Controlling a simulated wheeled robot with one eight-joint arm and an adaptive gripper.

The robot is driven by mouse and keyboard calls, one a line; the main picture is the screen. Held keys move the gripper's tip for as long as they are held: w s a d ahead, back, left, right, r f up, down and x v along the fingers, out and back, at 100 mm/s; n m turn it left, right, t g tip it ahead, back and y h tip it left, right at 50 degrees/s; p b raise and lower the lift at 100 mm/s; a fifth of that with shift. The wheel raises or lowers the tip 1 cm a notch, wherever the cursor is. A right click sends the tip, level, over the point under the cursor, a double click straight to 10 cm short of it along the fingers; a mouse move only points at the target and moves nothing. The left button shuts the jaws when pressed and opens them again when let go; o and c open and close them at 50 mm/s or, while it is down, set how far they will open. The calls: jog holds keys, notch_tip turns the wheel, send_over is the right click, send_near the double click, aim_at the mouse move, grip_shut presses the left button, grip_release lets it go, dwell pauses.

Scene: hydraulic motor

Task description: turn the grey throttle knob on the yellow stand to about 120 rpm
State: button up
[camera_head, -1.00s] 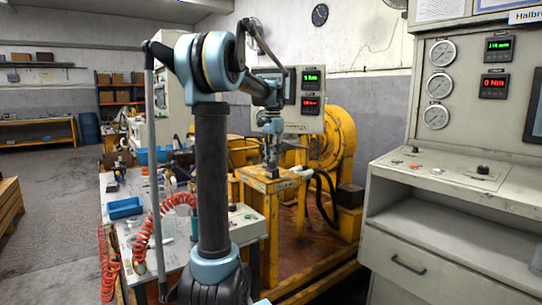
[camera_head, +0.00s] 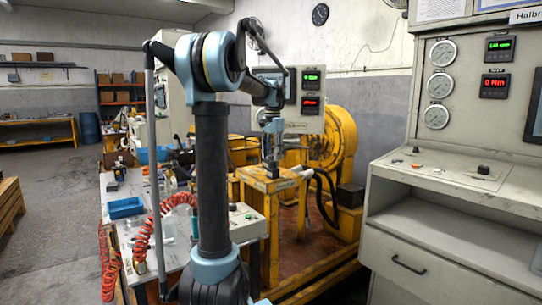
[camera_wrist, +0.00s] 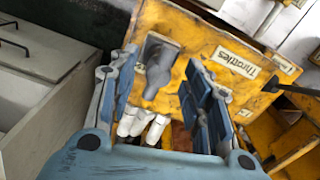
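The yellow stand (camera_head: 262,186) stands in the middle of the head view, under my gripper (camera_head: 271,158). In the wrist view its top carries a label reading "Throttle" (camera_wrist: 237,65). The grey throttle knob (camera_wrist: 160,72) shows on that top, its lever pointing toward the camera. My gripper (camera_wrist: 163,88) points down at the stand with its blue fingers spread to either side of the knob. The fingers look open, and I cannot make out contact with the knob. A green display (camera_head: 499,44) on the right panel shows an rpm value too small to read surely.
The right-hand console (camera_head: 440,178) carries gauges and a red display (camera_head: 495,86). A yellow machine housing (camera_head: 338,140) stands behind the stand. The workbench (camera_head: 117,190) at left holds a blue tray (camera_head: 126,207) and a coiled red hose (camera_head: 150,238).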

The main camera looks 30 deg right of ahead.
jog(key=shift+r, duration=0.1)
notch_tip(320, 180, up, 12)
dwell(0.5)
jog(key=shift+c, duration=1)
jog(key=s+d+r+m+t, duration=0.1)
jog(key=s+r+m+t, duration=0.1)
jog(key=s+r, duration=0.2)
jog(key=w+f, duration=0.1)
jog(key=f, duration=0.4)
jog(key=w+f, duration=0.1)
jog(key=f, duration=0.5)
jog(key=w+f, duration=0.1)
jog(key=f, duration=0.4)
jog(key=shift+w+f, duration=0.3)
jog(key=shift+c, duration=0.4)
jog(key=c, duration=0.8)
